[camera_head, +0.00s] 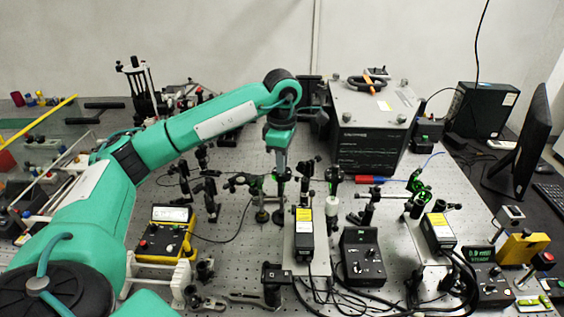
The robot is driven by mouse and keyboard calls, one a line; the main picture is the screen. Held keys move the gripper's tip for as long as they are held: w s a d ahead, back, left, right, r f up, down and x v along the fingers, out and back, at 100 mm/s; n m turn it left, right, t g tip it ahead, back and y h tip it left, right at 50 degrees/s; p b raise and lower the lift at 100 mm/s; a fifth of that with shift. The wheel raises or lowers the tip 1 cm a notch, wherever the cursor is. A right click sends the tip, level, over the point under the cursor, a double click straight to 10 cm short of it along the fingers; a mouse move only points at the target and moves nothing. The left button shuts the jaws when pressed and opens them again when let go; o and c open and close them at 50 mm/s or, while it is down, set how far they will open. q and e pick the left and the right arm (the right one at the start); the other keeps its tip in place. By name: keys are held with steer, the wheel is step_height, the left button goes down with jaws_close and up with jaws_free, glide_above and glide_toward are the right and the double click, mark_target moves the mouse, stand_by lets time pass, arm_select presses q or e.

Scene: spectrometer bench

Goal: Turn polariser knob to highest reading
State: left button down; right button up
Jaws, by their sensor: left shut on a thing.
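My left gripper (281,186) points straight down at the row of optical mounts in the middle of the bench. It is shut on a small part at the top of a mount, which appears to be the polariser knob. The jaws hide most of that part, so its angle cannot be read. A black readout box (482,278) at the lower right shows green lit figures, too small to read surely, with a green line of text under them. A yellow meter (165,234) with a lit screen stands left of the gripper. My right gripper is not in view.
A labelled box (303,236) and a black control box (362,257) stand in front. A large grey instrument (370,125) stands behind. Cables run along the front.

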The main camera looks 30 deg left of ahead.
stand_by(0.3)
arm_select(q)
steer(key=c, duration=1.3)
jaws_free()
steer(key=shift+c, duration=0.2)
step_height(320, 180, up, 14)
steer(key=shift+b, duration=0.35)
steer(key=shift+f, duration=0.2)
